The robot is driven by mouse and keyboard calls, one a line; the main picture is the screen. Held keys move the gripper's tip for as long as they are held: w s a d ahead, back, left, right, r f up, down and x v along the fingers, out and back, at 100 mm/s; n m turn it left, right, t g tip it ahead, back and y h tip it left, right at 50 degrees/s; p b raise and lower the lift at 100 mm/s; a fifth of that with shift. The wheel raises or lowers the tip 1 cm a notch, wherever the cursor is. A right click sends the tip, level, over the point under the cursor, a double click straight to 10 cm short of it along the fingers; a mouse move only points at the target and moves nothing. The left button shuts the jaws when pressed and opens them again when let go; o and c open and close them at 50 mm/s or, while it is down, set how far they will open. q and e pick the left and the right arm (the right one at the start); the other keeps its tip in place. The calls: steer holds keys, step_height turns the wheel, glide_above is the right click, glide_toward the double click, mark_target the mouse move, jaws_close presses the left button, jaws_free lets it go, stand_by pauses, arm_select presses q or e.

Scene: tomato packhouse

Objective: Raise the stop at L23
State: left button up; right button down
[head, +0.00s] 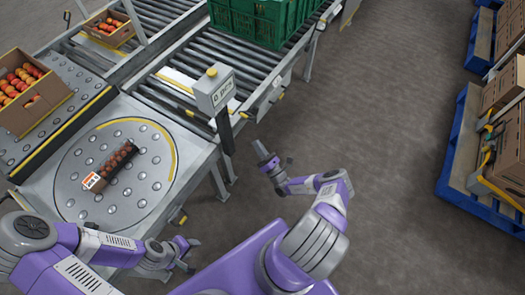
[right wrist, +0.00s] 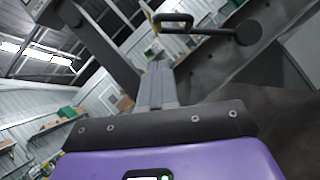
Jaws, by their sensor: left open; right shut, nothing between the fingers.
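A grey post with a small sign box (head: 214,90) and a yellow knob on top stands at the roller conveyor's near corner; its lettering is too small to read surely. I cannot make out L23 anywhere. In the right wrist view a dark looped handle (right wrist: 174,20) runs to a round grey knob (right wrist: 248,33), ahead of my right gripper. My right gripper (head: 262,152) is shut and empty, just right of the post, and shows in the wrist view (right wrist: 157,85) apart from the handle. My left gripper (head: 186,252) is open, low beside the turntable.
A ball-top turntable (head: 75,190) carries a small box of dark red tomatoes (head: 110,168). Green crates (head: 262,20) stand on the roller conveyor (head: 160,85). Cardboard boxes of tomatoes (head: 35,115) stand at left. Blue pallets (head: 455,165) line the right; the floor between is clear.

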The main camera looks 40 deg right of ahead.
steer(key=w+d+r, duration=0.1)
steer(key=w+r, duration=0.4)
steer(key=shift+w+d+r, duration=0.25)
steer(key=shift+w, duration=0.15)
